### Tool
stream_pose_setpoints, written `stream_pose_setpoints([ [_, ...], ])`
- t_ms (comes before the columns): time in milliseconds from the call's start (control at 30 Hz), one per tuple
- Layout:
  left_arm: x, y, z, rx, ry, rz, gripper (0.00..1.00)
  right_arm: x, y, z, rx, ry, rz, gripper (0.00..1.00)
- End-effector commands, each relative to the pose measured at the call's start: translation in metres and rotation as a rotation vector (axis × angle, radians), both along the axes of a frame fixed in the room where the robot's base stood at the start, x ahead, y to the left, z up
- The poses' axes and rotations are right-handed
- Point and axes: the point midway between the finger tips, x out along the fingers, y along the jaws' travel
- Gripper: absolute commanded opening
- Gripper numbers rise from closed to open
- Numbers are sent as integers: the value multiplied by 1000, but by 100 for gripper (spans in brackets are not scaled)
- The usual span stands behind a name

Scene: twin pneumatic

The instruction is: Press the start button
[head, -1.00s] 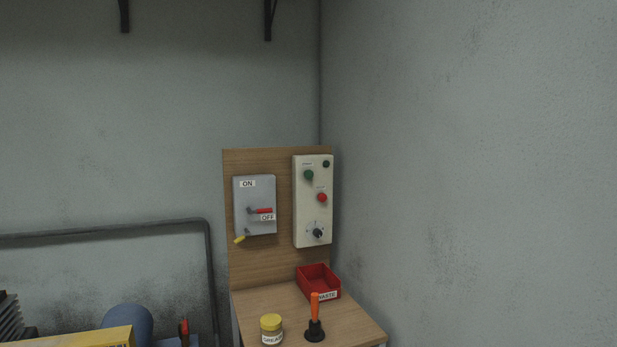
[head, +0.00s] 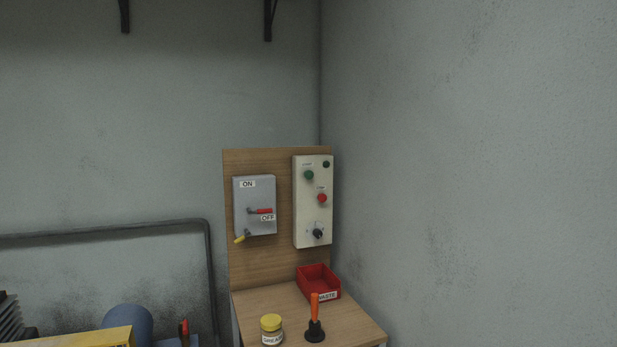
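A pale control box (head: 300,215) is fixed to the right side of an upright wooden board (head: 262,262). The green start button (head: 309,175) is near its top, under a small label. A red button (head: 322,198) is below and to the right of it. A black selector knob (head: 318,233) is near the bottom, and a small dark round part (head: 326,164) is at the top right corner. Neither of my grippers shows in the head view, so I cannot tell where they are.
On the wooden table (head: 262,299) below stand a red WASTE bin (head: 312,282), a yellow-lidded GREASE jar (head: 271,324) and an orange-handled tool (head: 314,307). A wall closes the right.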

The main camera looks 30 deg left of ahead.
Motion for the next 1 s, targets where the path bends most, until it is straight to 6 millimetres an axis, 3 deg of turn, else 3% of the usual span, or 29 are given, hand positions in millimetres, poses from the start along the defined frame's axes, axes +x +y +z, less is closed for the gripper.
stream_pose_setpoints([
  [1000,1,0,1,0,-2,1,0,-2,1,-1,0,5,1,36],
])
